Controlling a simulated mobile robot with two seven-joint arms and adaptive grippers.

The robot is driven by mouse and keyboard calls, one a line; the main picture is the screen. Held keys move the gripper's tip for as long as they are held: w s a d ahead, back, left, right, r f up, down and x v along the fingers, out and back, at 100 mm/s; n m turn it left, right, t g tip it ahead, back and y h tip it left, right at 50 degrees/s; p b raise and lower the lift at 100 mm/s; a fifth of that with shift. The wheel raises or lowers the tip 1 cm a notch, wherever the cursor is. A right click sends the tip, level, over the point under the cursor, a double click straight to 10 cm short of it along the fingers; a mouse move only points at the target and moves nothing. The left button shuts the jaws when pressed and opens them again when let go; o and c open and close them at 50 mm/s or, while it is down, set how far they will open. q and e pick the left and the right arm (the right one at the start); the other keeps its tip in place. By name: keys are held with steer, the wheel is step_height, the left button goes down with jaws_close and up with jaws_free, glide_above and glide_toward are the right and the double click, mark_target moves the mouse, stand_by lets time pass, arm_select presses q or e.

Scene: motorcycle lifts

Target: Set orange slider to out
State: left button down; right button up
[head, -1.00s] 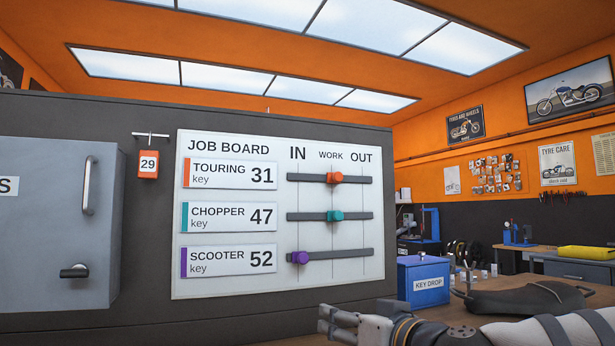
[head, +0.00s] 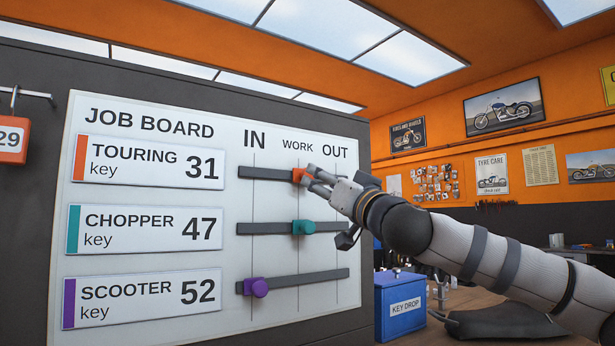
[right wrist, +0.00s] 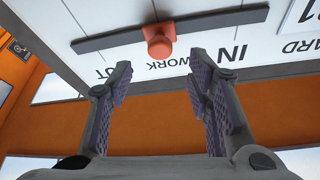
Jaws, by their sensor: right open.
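The orange slider (head: 299,176) sits on the top rail (head: 268,174) of the job board (head: 150,255), in the TOURING row, at the WORK line. My right gripper (head: 311,178) is at the slider's right side in the head view and partly covers the right part of that rail. In the right wrist view the orange slider (right wrist: 160,42) shows beyond the fingertips, between their lines. The right gripper (right wrist: 160,85) is open with nothing between its fingers. My left gripper is not in view.
The teal slider (head: 303,228) is at WORK on the middle rail, and the purple slider (head: 257,287) is at IN on the bottom rail. A blue key drop box (head: 402,306) stands right of the board. An orange tag (head: 11,140) hangs at the left.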

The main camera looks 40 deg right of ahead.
mark_target(310, 175)
steer(key=x, duration=0.5)
steer(key=shift+w+f, duration=0.25)
steer(key=shift+w, duration=0.1)
steer(key=shift+w+d+r, duration=0.1)
steer(key=shift+w+r, duration=0.2)
steer(key=shift+w, duration=0.1)
jaws_close()
